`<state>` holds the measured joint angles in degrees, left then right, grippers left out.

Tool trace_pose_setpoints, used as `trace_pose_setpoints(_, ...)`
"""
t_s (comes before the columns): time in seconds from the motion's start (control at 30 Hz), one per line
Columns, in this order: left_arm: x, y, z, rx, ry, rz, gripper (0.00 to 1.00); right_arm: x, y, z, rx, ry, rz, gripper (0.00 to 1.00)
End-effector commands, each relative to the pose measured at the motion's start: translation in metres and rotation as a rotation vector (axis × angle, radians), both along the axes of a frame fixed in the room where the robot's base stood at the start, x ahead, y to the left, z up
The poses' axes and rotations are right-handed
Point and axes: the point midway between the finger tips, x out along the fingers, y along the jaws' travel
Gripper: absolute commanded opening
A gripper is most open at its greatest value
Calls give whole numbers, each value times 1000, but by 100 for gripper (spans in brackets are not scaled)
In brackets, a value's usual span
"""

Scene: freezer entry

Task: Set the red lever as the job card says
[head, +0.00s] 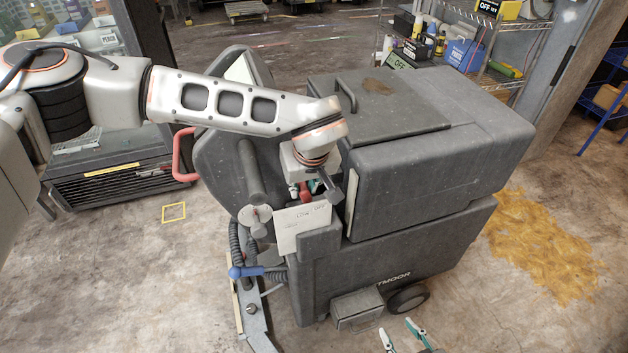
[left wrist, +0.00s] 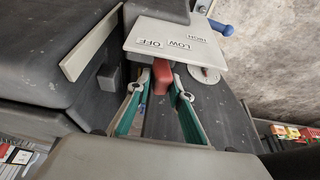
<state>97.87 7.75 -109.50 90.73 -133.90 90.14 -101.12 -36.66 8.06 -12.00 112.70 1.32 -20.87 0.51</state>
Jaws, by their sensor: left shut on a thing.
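The red lever (left wrist: 162,76) shows in the left wrist view at the edge of a pale plate (left wrist: 150,35) marked OFF, LOW and HIGH. It is nearest the OFF label. My left gripper (left wrist: 161,88) has its fingers on either side of the lever and is shut on it. In the head view the plate (head: 303,228) is on the grey floor machine (head: 440,180), and my left gripper (head: 305,190) is mostly hidden by its own wrist. My right gripper (head: 402,334) is open and empty, low in front of the machine.
A red handle loop (head: 184,155) sticks out at the machine's left. A blue-knobbed lever (head: 245,271) and hoses are below the plate. A wire shelf (head: 480,50) with bottles and boxes stands behind. The floor at right is open, with a yellow-brown spill (head: 540,245).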

Motion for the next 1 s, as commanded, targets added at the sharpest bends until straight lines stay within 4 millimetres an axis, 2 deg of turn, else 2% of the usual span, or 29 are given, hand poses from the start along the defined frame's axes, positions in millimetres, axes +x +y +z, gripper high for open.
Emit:
trace_pose_setpoints(0.03,-4,15,-3,17,9,9,0,-1,1,4,2,1,1,40)
trace_pose_setpoints(0.13,-8,25,-11,16,13,9,0,-4,2,3,3,9,3,40)
trace_pose_setpoints(0.5,-12,30,-20,16,20,10,0,-7,2,-2,-1,17,3,40)
trace_pose_setpoints(0.53,-12,30,-20,16,20,10,31,-7,2,-1,-1,17,3,40)
trace_pose_setpoints(0.87,-10,27,-15,10,12,7,33,-4,1,4,-1,8,1,40)
trace_pose_setpoints(1.0,-12,25,-7,10,9,5,33,-5,1,3,-2,10,1,40)
